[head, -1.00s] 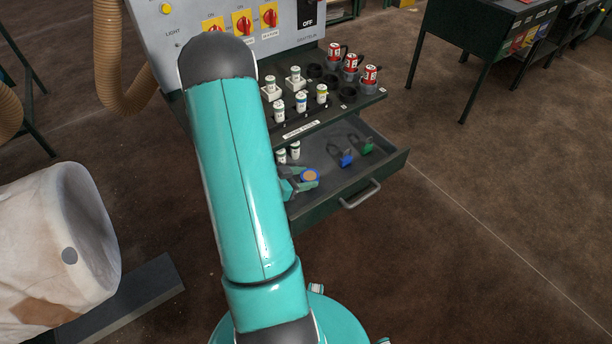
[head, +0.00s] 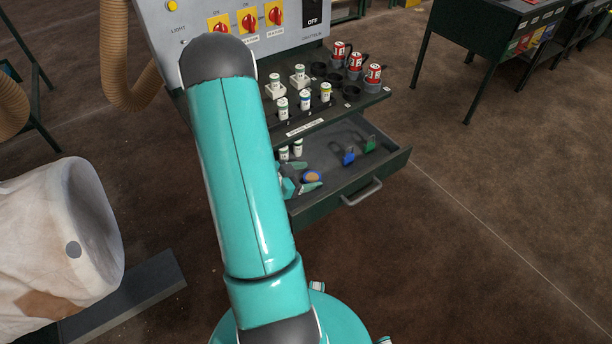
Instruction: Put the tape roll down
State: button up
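The tape roll (head: 313,176), blue with a tan centre, is in the open drawer (head: 335,192) near its left end. It appears to rest on the drawer floor. My teal gripper (head: 305,177) is at the roll's left side, partly hidden behind my arm. Its fingers are spread, one behind the roll and one in front of it. The roll sits between or just beyond the fingertips, and I see no grip on it.
Blue (head: 348,157) and green (head: 370,145) padlocks stand to the right in the drawer. White bottles (head: 284,154) stand behind the gripper. A shelf (head: 330,118) with bottles and red cans overhangs the drawer's back. The drawer's front middle is bare.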

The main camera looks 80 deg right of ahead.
jog(key=shift+s+a+f, duration=0.25)
jog(key=shift+a+f, duration=0.15)
jog(key=shift+f, duration=0.2)
jog(key=shift+w+d+r, duration=0.1)
jog(key=shift+w+r, duration=0.1)
jog(key=shift+r, duration=0.3)
jog(key=v, duration=1.2)
jog(key=shift+d+r, duration=0.2)
jog(key=shift+r, duration=0.05)
